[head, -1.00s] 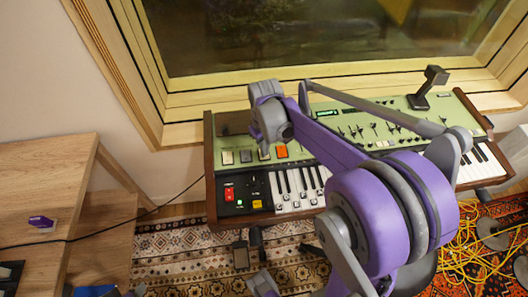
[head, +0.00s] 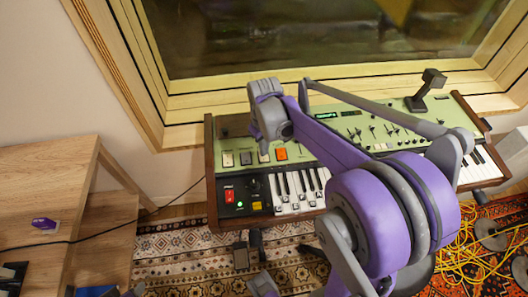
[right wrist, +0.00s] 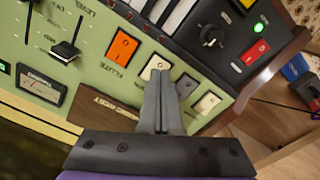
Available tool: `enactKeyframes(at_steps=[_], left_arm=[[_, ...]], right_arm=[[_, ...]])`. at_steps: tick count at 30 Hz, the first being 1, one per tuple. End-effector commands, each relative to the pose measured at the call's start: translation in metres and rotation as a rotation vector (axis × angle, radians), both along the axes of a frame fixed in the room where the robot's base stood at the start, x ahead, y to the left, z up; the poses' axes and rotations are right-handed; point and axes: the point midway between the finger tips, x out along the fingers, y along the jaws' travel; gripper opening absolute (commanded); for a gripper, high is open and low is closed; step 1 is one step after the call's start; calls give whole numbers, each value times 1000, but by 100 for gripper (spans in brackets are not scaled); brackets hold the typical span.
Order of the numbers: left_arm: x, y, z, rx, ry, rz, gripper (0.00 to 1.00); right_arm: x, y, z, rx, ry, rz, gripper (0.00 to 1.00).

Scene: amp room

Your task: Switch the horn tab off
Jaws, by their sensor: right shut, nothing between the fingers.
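A row of rocker tabs sits at the left end of the green keyboard panel (head: 340,128). In the right wrist view, an orange tab (right wrist: 122,46) is marked FLUTE. Beside it are a cream tab (right wrist: 153,67), a grey tab (right wrist: 186,86) and a pale tab (right wrist: 207,103). I cannot read which one is the horn tab. My right gripper (right wrist: 161,78) is shut and empty. Its fingertips are over or close beside the cream tab and partly cover it; I cannot tell if they touch.
A red switch (head: 229,194) with a green light and a black knob are near the keys (head: 298,188). A slider (right wrist: 67,48) and a meter (right wrist: 41,84) lie beside the tabs. The window frame (head: 200,135) stands close behind, a wooden shelf (head: 50,165) at left.

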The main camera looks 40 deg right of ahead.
Motion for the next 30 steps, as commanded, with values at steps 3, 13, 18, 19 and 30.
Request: enactKeyframes(at_steps=[3,13,18,19,30], left_arm=[[1,0,10,0,-3,0,50],[5,0,31,0,-11,0,50],[6,0,35,0,-12,0,50],[6,0,35,0,-12,0,50],[5,0,34,0,-12,0,50]], right_arm=[[0,0,13,0,-1,0,0],[0,0,39,0,-1,0,0],[0,0,45,0,0,0,0],[0,0,45,0,0,0,0],[0,0,44,0,0,0,0]])
